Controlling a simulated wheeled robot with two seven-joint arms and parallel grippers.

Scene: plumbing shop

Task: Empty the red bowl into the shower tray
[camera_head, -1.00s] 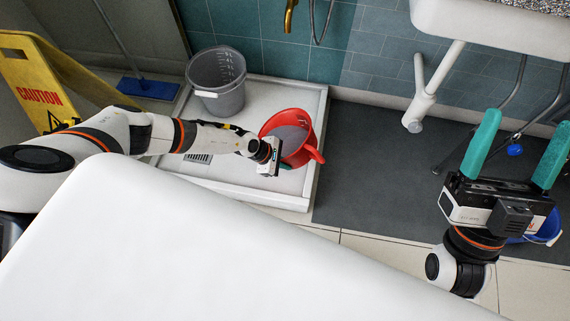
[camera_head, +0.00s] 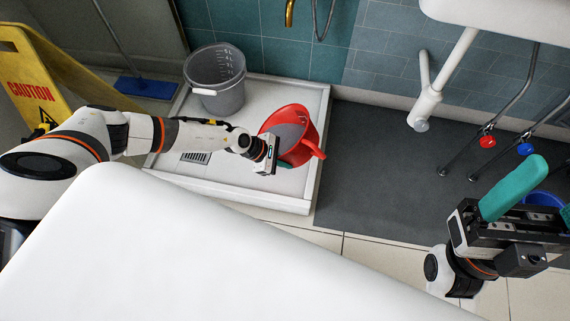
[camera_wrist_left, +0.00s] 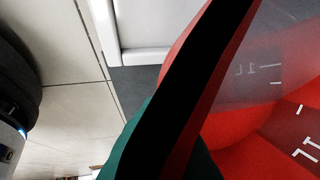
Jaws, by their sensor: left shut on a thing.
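The red bowl (camera_head: 309,140) is over the right part of the white shower tray (camera_head: 262,199), with its mouth tilted toward the wall and left. A grey, water-like surface shows inside it. My left gripper (camera_head: 282,164) is shut on the bowl's near side. In the left wrist view the bowl (camera_wrist_left: 255,140) fills the right side, with litre marks on its inner wall and a greyish see-through area. A teal finger and a dark band cross that view. My right gripper (camera_head: 538,200) is empty at the far right, its teal fingers apart, one cut by the frame edge.
A grey bucket (camera_head: 216,82) stands in the tray's back left, with a drain grate (camera_head: 196,157) in front. A white surface (camera_head: 200,255) fills the foreground. Sink pipes (camera_head: 432,100) hang at right.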

